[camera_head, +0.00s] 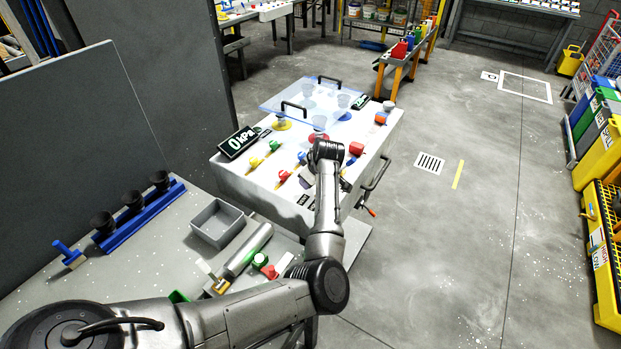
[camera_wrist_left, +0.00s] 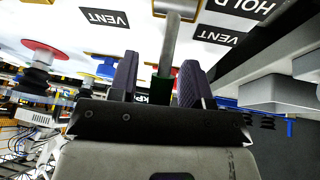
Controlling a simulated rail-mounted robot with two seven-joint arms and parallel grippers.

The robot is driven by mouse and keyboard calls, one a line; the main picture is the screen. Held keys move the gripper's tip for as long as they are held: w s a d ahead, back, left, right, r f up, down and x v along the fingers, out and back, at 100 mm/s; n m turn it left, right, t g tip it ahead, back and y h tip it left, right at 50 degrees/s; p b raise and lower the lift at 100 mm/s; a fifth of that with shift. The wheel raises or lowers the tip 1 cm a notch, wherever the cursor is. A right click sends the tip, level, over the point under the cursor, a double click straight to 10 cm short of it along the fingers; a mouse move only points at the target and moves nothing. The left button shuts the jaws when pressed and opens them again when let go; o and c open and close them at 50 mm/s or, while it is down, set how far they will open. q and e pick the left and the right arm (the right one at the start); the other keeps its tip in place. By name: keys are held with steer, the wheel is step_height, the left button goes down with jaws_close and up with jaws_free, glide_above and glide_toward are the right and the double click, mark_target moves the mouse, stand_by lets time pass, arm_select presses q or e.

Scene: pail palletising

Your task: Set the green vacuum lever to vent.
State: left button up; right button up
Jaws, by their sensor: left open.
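The green vacuum lever shows in the left wrist view as a metal stem (camera_wrist_left: 172,38) with a dark green grip (camera_wrist_left: 161,89). My left gripper (camera_wrist_left: 158,82) is open, its two dark fingers on either side of the green grip, with a small gap on each side. VENT (camera_wrist_left: 104,17) and HOLD (camera_wrist_left: 245,8) labels lie on the white panel beyond; a second VENT label is nearby. In the head view my left gripper (camera_head: 306,181) is over the front of the white cabinet (camera_head: 262,190), and my arm hides the lever there. My right gripper is not in view.
A display (camera_head: 238,142) reads 0 kPa. Small yellow, green, red and blue handles stand on the cabinet top near a clear lid (camera_head: 322,97). A grey bin (camera_head: 217,222) and a blue rack (camera_head: 140,214) of black cups sit on the nearer bench.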

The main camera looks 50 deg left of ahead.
arm_select(q)
steer(key=p+v, duration=0.2)
steer(key=v, duration=1.1)
steer(key=shift+r, duration=0.35)
steer(key=shift+d, duration=0.15)
